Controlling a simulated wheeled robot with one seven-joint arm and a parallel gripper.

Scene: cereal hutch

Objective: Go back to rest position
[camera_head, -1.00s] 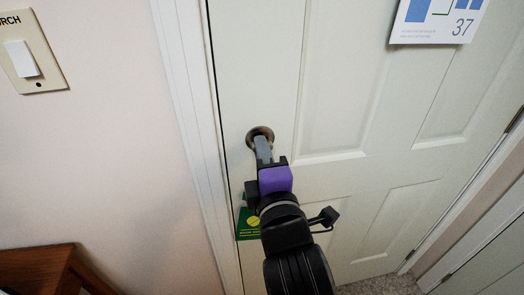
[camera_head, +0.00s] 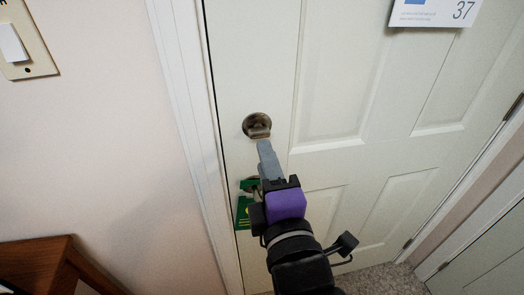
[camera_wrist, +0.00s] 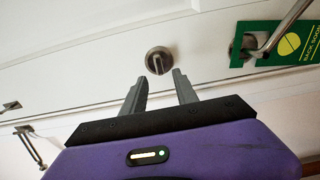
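My gripper (camera_head: 266,150) is in front of a white door (camera_head: 335,90), just below a round metal deadbolt turn (camera_head: 257,125). In the wrist view my gripper (camera_wrist: 160,85) has its two grey fingers apart, with nothing between them. The deadbolt turn (camera_wrist: 158,60) shows beyond the fingertips, apart from them. A door handle (camera_wrist: 282,30) with a green hanging tag (camera_wrist: 288,45) is to the right in the wrist view. In the head view the green tag (camera_head: 243,205) is partly hidden behind my gripper.
A light switch (camera_head: 14,43) is on the pink wall at left. A brown wooden piece of furniture (camera_head: 40,265) stands at the lower left. A paper sign with 37 (camera_head: 433,12) hangs on the door. The door frame (camera_head: 480,190) runs along the right.

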